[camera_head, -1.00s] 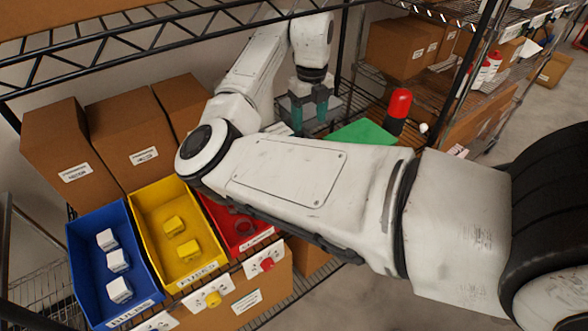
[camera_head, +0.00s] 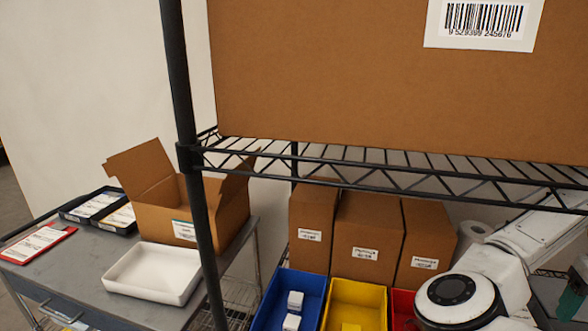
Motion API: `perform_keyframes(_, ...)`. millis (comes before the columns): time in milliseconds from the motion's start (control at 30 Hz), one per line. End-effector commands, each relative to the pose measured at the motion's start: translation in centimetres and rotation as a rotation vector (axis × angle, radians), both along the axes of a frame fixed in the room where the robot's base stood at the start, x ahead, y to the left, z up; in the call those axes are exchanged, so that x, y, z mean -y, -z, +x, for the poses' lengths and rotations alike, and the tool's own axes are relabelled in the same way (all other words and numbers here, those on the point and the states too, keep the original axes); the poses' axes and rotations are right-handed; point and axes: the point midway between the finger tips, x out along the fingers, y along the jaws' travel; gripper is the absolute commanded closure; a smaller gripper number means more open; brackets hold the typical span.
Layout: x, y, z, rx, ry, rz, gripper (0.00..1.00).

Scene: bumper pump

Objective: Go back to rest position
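My gripper (camera_head: 572,298) shows only in part at the right edge of the head view, with dark teal fingers pointing down. The frame cuts it off, so its opening and anything in it cannot be told. My white arm reaches in from the lower right in front of the shelf. Beside it on the shelf stand a blue bin (camera_head: 268,305) with white blocks, a yellow bin (camera_head: 357,298) with yellow blocks, and a red bin (camera_head: 401,303) partly hidden by my arm.
A black shelf post (camera_head: 188,150) and wire shelf (camera_head: 400,172) carry a large barcoded carton (camera_head: 330,80). Brown boxes (camera_head: 367,240) stand behind the bins. At left, a grey cart (camera_head: 90,265) holds an open carton (camera_head: 165,215), a white tray (camera_head: 150,275) and a red clipboard (camera_head: 35,245).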

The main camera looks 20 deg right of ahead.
Motion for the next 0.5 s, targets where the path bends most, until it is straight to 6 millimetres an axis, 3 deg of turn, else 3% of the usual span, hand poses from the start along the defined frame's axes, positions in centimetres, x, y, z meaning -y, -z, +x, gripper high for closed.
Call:
perform_keyframes(167,0.7,1.3,-1.0,-0.047,-0.208,-0.116,0.37)
perform_keyframes(367,1.1,2.7,-1.1,-0.157,-0.676,-0.313,0.37)
perform_keyframes(500,0.0,3.7,-0.1,-0.256,-1.066,-0.429,0.37)
